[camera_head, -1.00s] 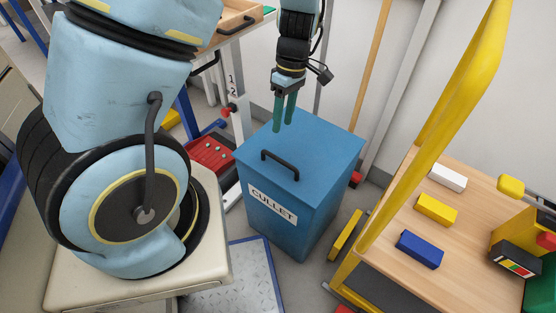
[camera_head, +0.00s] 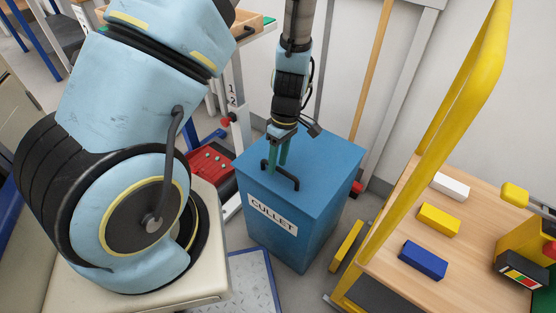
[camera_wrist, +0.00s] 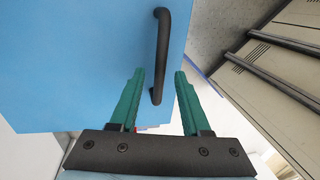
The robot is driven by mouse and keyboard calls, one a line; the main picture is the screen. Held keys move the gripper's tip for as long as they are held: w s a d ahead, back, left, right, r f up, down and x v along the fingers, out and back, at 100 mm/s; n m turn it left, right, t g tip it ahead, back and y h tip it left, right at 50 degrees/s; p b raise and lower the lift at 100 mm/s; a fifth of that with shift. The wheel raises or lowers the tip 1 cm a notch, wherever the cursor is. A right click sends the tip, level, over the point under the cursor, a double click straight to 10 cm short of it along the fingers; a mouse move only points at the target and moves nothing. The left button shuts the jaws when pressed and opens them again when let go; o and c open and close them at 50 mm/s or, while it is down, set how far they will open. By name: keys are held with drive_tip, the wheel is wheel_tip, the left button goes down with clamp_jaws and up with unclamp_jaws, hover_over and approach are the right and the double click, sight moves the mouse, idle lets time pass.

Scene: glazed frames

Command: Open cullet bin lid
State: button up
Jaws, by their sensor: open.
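The blue cullet bin (camera_head: 282,232) stands on the floor with its lid (camera_head: 315,165) shut flat on top. A black bar handle (camera_head: 284,178) is on the lid near the labelled front side. My gripper (camera_head: 278,164) has green fingers pointing down, just above the lid at the handle. In the wrist view, my gripper (camera_wrist: 158,78) is open, and the handle (camera_wrist: 162,50) runs lengthwise from the top, its near end between the fingertips. The blue lid (camera_wrist: 80,60) fills the left there. I cannot tell any contact with the handle.
A wooden-topped cart with a yellow rail (camera_head: 430,140) stands to the right, carrying white, yellow and blue blocks. A red tray (camera_head: 211,166) is left of the bin. A metal floor plate (camera_head: 250,282) lies in front.

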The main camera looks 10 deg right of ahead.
clamp_jaws()
idle(1.4)
